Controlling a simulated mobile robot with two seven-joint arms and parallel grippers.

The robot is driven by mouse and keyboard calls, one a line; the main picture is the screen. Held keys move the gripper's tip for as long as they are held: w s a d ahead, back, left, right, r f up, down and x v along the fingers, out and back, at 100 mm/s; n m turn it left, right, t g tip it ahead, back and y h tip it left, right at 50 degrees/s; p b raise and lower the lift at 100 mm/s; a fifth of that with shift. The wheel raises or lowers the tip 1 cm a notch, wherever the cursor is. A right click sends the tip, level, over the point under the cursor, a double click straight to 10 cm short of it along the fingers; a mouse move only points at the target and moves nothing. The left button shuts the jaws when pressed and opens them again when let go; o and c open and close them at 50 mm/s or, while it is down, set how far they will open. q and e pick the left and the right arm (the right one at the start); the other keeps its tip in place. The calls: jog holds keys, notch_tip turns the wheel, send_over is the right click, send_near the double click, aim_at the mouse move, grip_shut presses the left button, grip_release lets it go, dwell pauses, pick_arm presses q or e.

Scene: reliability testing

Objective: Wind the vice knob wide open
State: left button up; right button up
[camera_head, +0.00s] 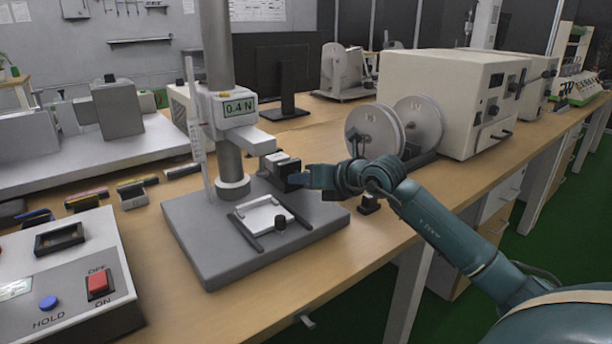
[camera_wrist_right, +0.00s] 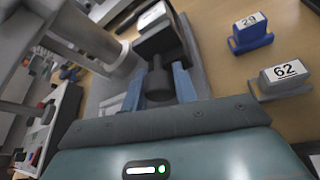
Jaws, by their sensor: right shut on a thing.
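The vice (camera_head: 284,163) is a small dark block with a light top on the grey test-stand base, right of the column. In the right wrist view it is the black block (camera_wrist_right: 162,40). Its dark round knob (camera_wrist_right: 158,84) points toward my wrist and sits between the two blue fingers of my right gripper (camera_wrist_right: 158,92). My right gripper (camera_head: 297,178) also shows in the head view, reaching in from the right and shut on the knob. It hides the knob there. My left gripper is in neither view.
The stand's column (camera_head: 230,165) carries a gauge reading 0.4 N (camera_head: 239,106). A switch box (camera_head: 65,270) stands at front left. Reels (camera_head: 376,130) and a beige cabinet (camera_head: 450,95) stand behind my right arm. Blocks marked 29 (camera_wrist_right: 251,40) and 62 (camera_wrist_right: 283,84) lie nearby.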

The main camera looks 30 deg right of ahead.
jog(key=shift+f+n+h+b, duration=0.1)
jog(key=shift+n+h+b, duration=0.25)
jog(key=shift+n+h, duration=0.55)
jog(key=shift+n+h+b, duration=0.3)
jog(key=shift+n+b, duration=0.2)
jog(key=shift+n, duration=0.1)
jog(key=shift+n+h+b, duration=0.6)
jog(key=shift+n+b, duration=0.3)
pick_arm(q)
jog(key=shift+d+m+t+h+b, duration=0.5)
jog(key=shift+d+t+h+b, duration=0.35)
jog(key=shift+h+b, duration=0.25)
pick_arm(e)
jog(key=shift+n+h, duration=0.7)
jog(key=shift+n, duration=0.2)
jog(key=o, duration=1)
jog(key=shift+c, duration=0.2)
jog(key=shift+s, duration=0.1)
